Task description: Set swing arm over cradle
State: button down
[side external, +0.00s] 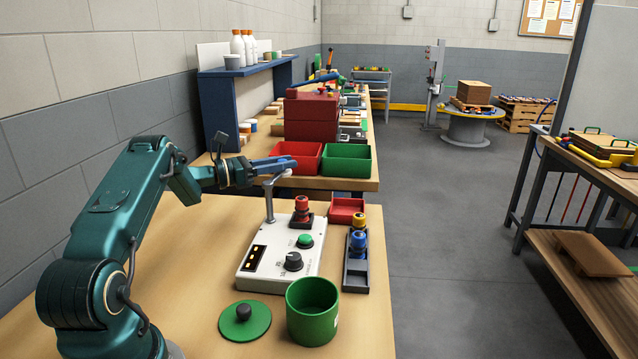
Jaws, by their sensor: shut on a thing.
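The swing arm (269,203) is a grey post with a bent top bar, rising from the back left of a white control box (260,265). Its bar runs up and right to the fingers of my gripper (284,164), which is shut on it. A red knobbed piece (302,204) stands upright in a dark square seat (307,221) on the box, just right of the post. I cannot tell whether this seat is the cradle. The bar's end is above and left of the red piece. The fingers partly hide the bar's tip.
A dark rack (355,275) with blue and yellow knobbed pieces stands right of the box, with a small red tray (346,209) behind. A green pot (312,312) and green lid (244,321) lie in front. Red (296,159) and green (347,161) bins stand beyond my gripper.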

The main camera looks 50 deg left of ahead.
jog(key=shift+w+d+m+g+h, duration=0.15)
jog(key=shift+d+m+g+h, duration=0.15)
jog(key=shift+m+h, duration=0.35)
jog(key=shift+w+d+m+g+h, duration=0.1)
jog(key=shift+d+m+g+h, duration=0.15)
jog(key=shift+m+h, duration=0.35)
jog(key=shift+h, duration=0.25)
jog(key=c, duration=0.6)
grip_release()
jog(key=v, duration=0.3)
jog(key=shift+w+n, duration=0.1)
jog(key=shift+n, duration=0.15)
notch_tip(320, 180, up, 7)
